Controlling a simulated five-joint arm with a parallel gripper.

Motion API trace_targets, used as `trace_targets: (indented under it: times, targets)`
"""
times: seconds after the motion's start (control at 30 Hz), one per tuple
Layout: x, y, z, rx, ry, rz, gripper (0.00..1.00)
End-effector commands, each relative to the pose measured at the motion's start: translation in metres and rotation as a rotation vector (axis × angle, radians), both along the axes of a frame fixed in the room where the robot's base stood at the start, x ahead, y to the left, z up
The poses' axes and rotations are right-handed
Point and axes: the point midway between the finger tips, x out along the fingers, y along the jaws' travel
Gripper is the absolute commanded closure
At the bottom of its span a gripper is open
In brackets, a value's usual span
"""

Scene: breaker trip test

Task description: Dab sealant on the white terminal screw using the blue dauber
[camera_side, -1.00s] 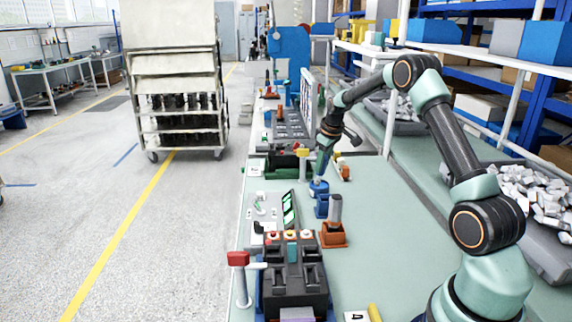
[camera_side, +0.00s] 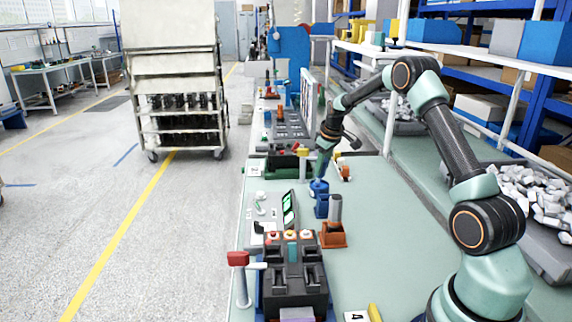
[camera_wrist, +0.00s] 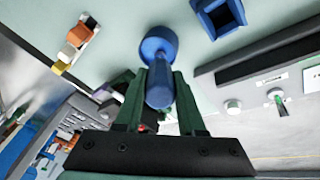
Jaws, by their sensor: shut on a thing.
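My gripper (camera_wrist: 158,88) is shut on the blue dauber (camera_wrist: 158,58), its round blue head pointing away from the jaws. In the side view my gripper (camera_side: 322,168) holds the dauber (camera_side: 318,188) just above and behind a blue square holder (camera_side: 322,208). The holder's dark opening looks empty in the wrist view (camera_wrist: 204,24). A black breaker block (camera_side: 295,278) stands near the front, with small coloured tops along its rear edge. I cannot tell for certain which of them is the white terminal screw.
An orange holder with a grey cylinder (camera_side: 335,208) stands right of the breaker. A red-topped lever (camera_side: 238,260) is at its left. The green bench (camera_side: 375,225) is clear to the right.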

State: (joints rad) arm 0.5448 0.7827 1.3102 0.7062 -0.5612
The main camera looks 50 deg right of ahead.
Motion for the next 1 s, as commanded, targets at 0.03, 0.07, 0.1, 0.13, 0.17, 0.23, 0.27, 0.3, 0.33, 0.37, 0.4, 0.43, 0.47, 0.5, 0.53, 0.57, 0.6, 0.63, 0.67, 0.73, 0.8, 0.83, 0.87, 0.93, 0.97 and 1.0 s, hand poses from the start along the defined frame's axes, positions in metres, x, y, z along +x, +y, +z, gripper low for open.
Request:
trace_targets:
  times: [0.03,0.07,0.1,0.13,0.17,0.23,0.27,0.3,0.33,0.37,0.4,0.43,0.47,0.5,0.53,0.57,0.6,0.63,0.67,0.73,0.8,0.83,0.87,0.93,0.97,1.0]
  targets:
    - [0.000,0.000,-0.001,0.001,0.001,0.000,1.00]
    - [0.000,0.000,-0.001,0.001,0.001,0.000,1.00]
    - [0.000,0.000,-0.001,0.001,0.001,0.000,1.00]
    - [0.000,0.000,-0.001,0.001,0.001,0.000,1.00]
    - [0.000,0.000,-0.001,0.001,0.001,0.000,1.00]
    - [0.000,0.000,-0.001,0.001,0.002,0.000,1.00]
    - [0.000,0.000,-0.001,0.001,0.002,0.000,1.00]
    - [0.000,0.000,0.000,0.001,0.002,0.000,1.00]
    - [0.000,0.000,0.000,0.001,0.001,0.000,1.00]
    - [0.000,0.000,0.002,0.001,0.001,0.000,1.00]
    - [0.000,0.000,0.004,0.000,0.000,0.000,1.00]
    - [0.000,0.000,0.006,-0.001,-0.001,0.000,1.00]
    - [0.000,0.000,0.009,-0.001,-0.001,0.000,1.00]
    - [0.000,0.000,0.012,-0.001,-0.001,0.000,1.00]
    - [0.000,0.000,0.014,-0.001,-0.001,0.000,1.00]
    - [0.000,0.000,0.016,-0.001,-0.001,0.000,1.00]
    - [0.000,0.000,0.019,-0.001,-0.001,0.000,1.00]
    - [0.000,0.000,0.021,-0.001,-0.002,0.000,1.00]
    - [0.000,0.000,0.024,-0.001,-0.002,0.000,1.00]
    - [0.000,0.000,0.029,-0.001,-0.002,0.000,1.00]
    - [0.000,0.000,0.034,-0.001,-0.002,0.000,1.00]
    - [0.000,0.000,0.036,-0.001,-0.001,0.000,1.00]
    - [0.000,0.000,0.038,0.000,-0.001,0.000,1.00]
    - [0.000,0.000,0.043,-0.001,-0.001,0.000,1.00]
    - [0.000,0.000,0.045,-0.001,-0.002,0.000,1.00]
    - [0.000,0.000,0.048,-0.001,-0.002,0.000,1.00]
